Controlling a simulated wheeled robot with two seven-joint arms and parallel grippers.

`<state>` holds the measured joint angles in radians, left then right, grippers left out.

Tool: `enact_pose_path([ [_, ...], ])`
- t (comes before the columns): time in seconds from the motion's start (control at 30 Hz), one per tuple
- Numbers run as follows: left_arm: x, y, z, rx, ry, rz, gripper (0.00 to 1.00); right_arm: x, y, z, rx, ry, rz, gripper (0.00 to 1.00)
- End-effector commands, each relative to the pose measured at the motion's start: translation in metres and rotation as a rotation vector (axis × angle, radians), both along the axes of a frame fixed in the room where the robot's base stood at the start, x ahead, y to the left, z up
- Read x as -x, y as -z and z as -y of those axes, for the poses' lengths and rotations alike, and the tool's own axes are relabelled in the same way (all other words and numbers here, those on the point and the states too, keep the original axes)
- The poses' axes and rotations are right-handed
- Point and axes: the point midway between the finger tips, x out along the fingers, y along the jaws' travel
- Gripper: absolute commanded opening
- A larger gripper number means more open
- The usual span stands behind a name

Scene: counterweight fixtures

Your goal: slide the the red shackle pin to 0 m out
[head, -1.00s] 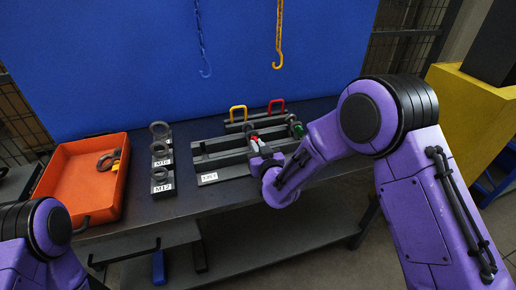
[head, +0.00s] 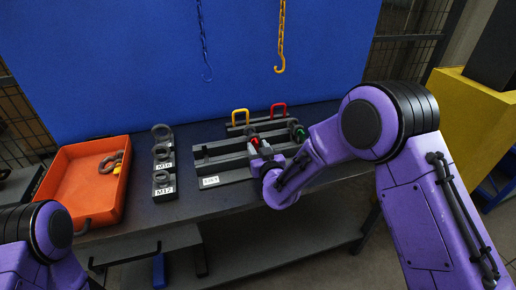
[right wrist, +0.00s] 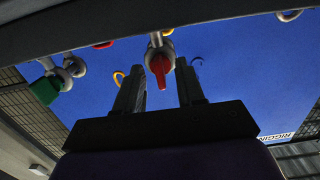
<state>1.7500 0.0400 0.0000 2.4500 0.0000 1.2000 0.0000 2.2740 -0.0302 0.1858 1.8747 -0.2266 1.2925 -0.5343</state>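The red shackle pin (right wrist: 159,65) shows in the right wrist view, its flat red end pointing towards the camera from a grey shackle body. In the head view its red part (head: 254,141) is small, on the grey rail fixture (head: 225,162). My right gripper (right wrist: 160,70) is open, its two dark fingers on either side of the pin in the picture, with blue background showing in both gaps. Whether the fingertips reach the pin in depth I cannot tell. In the head view my right gripper (head: 262,149) is at the fixture, partly hidden by my wrist. My left gripper is out of view.
A green-ended pin (head: 299,132) sits to the right on the fixture. Yellow (head: 240,113) and red (head: 278,107) loops stand behind. Labelled ring blocks (head: 163,178) and an orange tray (head: 82,190) are left. A yellow hook (head: 279,62) hangs above.

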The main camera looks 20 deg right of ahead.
Motion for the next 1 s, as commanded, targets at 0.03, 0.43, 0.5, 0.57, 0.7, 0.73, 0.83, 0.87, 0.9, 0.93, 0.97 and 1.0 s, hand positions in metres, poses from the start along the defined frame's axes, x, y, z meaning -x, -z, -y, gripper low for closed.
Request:
enact_pose_path([
  [0.03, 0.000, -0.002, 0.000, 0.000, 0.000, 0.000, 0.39, 0.005, -0.001, 0.000, 0.001, -0.001, -0.003, 0.38],
  [0.43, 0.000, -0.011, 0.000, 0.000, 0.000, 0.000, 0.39, 0.054, -0.005, 0.001, 0.003, -0.002, -0.003, 0.38],
  [0.5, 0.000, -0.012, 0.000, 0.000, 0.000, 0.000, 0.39, 0.061, -0.005, 0.002, 0.002, -0.001, -0.003, 0.38],
  [0.57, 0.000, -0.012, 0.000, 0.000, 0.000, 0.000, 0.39, 0.064, -0.006, 0.002, 0.001, 0.000, -0.001, 0.38],
  [0.7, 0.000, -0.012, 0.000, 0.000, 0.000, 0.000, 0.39, 0.067, -0.006, 0.002, 0.001, 0.000, -0.002, 0.38],
  [0.73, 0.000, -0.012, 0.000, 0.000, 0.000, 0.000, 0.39, 0.067, -0.006, 0.002, 0.001, 0.000, -0.001, 0.38],
  [0.83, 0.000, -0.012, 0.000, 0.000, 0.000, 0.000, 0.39, 0.067, -0.005, 0.002, 0.001, -0.001, -0.001, 0.38],
  [0.87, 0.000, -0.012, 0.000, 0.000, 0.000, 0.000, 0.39, 0.067, -0.005, 0.002, 0.001, -0.001, -0.001, 0.38],
  [0.9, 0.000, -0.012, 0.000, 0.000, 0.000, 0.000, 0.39, 0.067, -0.005, 0.002, 0.001, -0.001, -0.001, 0.38],
  [0.93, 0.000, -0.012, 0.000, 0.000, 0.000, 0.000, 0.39, 0.067, -0.005, 0.002, 0.001, -0.001, -0.001, 0.38],
  [0.97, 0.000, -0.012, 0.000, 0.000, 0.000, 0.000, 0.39, 0.067, -0.005, 0.002, 0.001, -0.001, -0.001, 0.38],
  [1.0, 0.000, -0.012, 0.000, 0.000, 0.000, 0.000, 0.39, 0.067, -0.005, 0.002, 0.001, -0.001, -0.001, 0.38],
])
